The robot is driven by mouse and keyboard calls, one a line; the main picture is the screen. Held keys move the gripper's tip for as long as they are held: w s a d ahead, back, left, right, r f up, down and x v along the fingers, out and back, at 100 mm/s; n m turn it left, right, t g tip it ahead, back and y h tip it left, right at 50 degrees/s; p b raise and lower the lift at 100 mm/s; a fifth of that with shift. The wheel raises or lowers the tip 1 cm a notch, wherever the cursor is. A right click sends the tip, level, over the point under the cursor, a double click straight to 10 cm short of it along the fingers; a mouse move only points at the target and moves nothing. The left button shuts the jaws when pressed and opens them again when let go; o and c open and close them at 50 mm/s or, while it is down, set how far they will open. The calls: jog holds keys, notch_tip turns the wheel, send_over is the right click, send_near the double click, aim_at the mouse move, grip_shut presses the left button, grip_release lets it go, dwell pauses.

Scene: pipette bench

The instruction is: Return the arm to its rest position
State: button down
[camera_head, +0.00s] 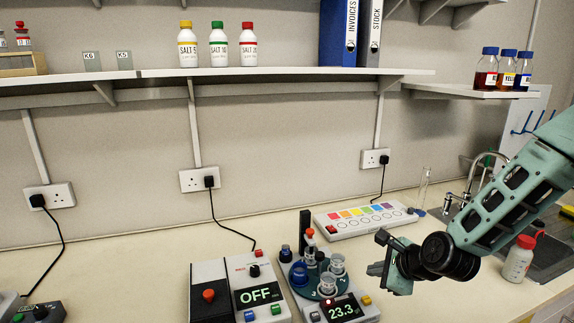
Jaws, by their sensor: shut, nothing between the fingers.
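My arm comes in from the right edge of the head view and reaches over the bench (130,262). My gripper (374,270) is at its end, pointing left, held just right of the round device with the 23.3 display (345,309). Its fingers look close together, with nothing seen between them. The arm hides part of the sink area and the bench behind it.
A device reading OFF (257,295) stands left of the round device. A white panel with coloured squares (365,220) lies behind. A white bottle with a red cap (518,262) stands under the arm by the sink (545,258). Shelves (290,73) hang above.

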jog(key=s+a+r+n+g+h+b, duration=0.1)
jog(key=s+a+r+n+g, duration=0.2)
jog(key=s+n, duration=0.5)
jog(key=s+a+r+n+g+b, duration=0.1)
jog(key=s+a+n+g, duration=0.1)
jog(key=s+a+n, duration=0.5)
jog(key=s+d+r+n+g+h+b, duration=0.1)
jog(key=s+r+n, duration=0.1)
jog(key=s+n, duration=0.5)
jog(key=s+d+r+n+g+h+b, duration=0.1)
jog(key=s+d+r+n+g+h, duration=0.1)
jog(key=s+n, duration=0.4)
jog(key=s, duration=0.4)
jog(key=shift+s+r+n, duration=0.3)
jog(key=shift+r+n, duration=0.1)
dwell(0.7)
